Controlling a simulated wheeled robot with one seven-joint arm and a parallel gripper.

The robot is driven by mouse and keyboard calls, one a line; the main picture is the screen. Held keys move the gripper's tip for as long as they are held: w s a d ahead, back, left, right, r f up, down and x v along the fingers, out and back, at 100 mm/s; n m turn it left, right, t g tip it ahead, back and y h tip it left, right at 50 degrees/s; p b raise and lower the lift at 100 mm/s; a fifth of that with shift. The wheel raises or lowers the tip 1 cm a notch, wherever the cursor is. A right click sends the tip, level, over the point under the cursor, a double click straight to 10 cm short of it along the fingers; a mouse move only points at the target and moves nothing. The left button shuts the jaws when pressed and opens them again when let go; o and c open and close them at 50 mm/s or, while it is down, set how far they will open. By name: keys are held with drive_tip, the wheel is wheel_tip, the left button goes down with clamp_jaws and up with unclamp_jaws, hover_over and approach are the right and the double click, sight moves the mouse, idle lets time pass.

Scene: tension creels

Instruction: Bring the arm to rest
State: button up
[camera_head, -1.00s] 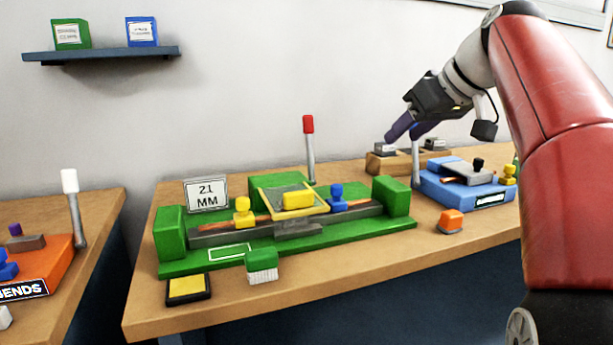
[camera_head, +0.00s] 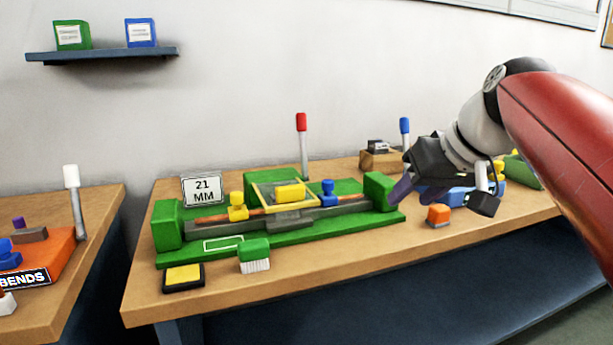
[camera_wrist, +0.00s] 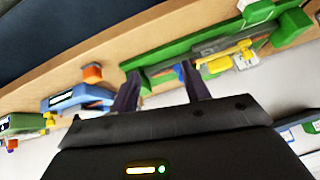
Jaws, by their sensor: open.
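My gripper (camera_head: 408,192) is at the right of the green fixture in the head view, in front of the blue fixture, with its dark purple fingers pointing down and left. In the wrist view my gripper (camera_wrist: 160,82) shows two separate fingers with nothing between them. My red and grey arm comes in from the right side of the head view. The green fixture (camera_head: 390,218) carries yellow and blue knobs and a yellow-framed plate. Whether the fingers touch its right end block (camera_head: 378,185) cannot be told.
An orange block (camera_head: 438,214) lies on the bench (camera_head: 330,268) below the gripper. A red-capped post (camera_head: 302,140) and a blue-capped post (camera_head: 405,132) stand behind. The blue fixture (camera_wrist: 85,95) is partly hidden in the head view.

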drive_tip(key=s+f+m+h, duration=0.1)
drive_tip(key=s+f, duration=0.7)
drive_tip(key=f, duration=0.3)
drive_tip(key=s+a+f+m+g+h, duration=0.1)
drive_tip(key=s+f+h, duration=0.1)
drive_tip(key=s+f, duration=0.7)
wheel_tip(320, 180, down, 3)
drive_tip(key=shift+s+a+f+m, duration=0.15)
drive_tip(key=shift+s+a+m, duration=0.15)
drive_tip(key=shift+m, duration=0.1)
